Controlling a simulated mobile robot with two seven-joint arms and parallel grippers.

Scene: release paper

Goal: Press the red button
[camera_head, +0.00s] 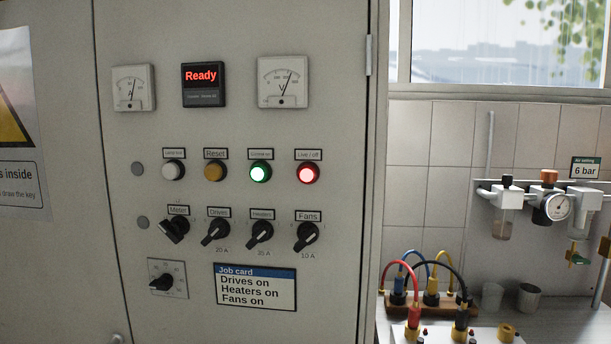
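The red button (308,173) is on the front of a grey control cabinet, at the right end of a row of round buttons. Neither of my grippers shows in the head view, and nothing covers the red button.
Black rotary switches, including Fans (307,236), sit below the buttons. A display (203,84) reads "Ready" above, between two meters. A job card (255,287) is lower down. At right, a bench holds cables (437,262) and cups (528,297); an air regulator (551,207) is on the wall.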

